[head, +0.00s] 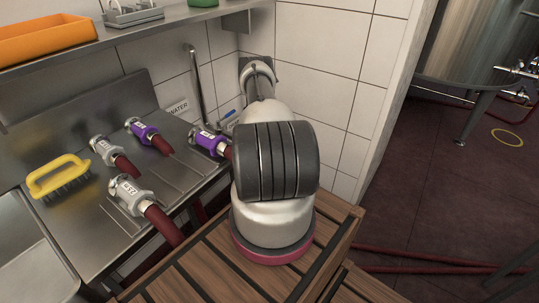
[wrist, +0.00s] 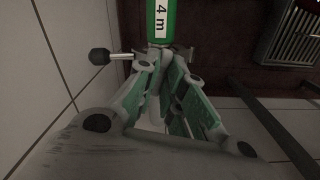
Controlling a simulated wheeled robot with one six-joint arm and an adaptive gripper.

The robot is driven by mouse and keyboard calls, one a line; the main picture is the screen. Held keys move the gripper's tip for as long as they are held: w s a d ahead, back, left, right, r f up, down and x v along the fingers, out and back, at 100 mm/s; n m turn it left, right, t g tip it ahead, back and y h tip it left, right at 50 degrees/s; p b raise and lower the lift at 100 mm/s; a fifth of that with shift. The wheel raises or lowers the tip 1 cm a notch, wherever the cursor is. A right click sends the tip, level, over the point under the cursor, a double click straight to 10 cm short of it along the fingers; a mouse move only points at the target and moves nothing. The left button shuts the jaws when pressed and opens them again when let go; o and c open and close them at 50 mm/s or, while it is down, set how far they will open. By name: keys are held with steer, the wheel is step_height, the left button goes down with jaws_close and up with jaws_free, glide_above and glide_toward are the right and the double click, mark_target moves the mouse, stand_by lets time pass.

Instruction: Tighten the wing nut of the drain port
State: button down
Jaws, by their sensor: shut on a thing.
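My gripper (wrist: 158,64) shows in the wrist view with its green-padded fingers closed in at the top middle. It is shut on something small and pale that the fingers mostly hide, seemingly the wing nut. Just beyond the fingertips is a green-banded part (wrist: 161,20) with a white label reading "4 m". A short metal rod with a black knob (wrist: 98,56) sticks out to the left of the fingertips. In the head view my own arm covers the gripper and the place where it works, so the drain port cannot be made out there.
Several labelled hose ends, such as a grey one (head: 131,194) and a purple one (head: 143,130), lie on the steel counter (head: 85,228). A yellow brush (head: 58,176) lies left of them. A tiled wall (head: 325,65) stands close by. Red floor (head: 450,205) is open to the right.

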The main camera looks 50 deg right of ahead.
steer(key=m, duration=1.2)
steer(key=shift+m, duration=0.4)
stand_by(0.3)
steer(key=c, duration=1.5)
jaws_free()
step_height(320, 180, up, 12)
steer(key=shift+a+r, duration=0.1)
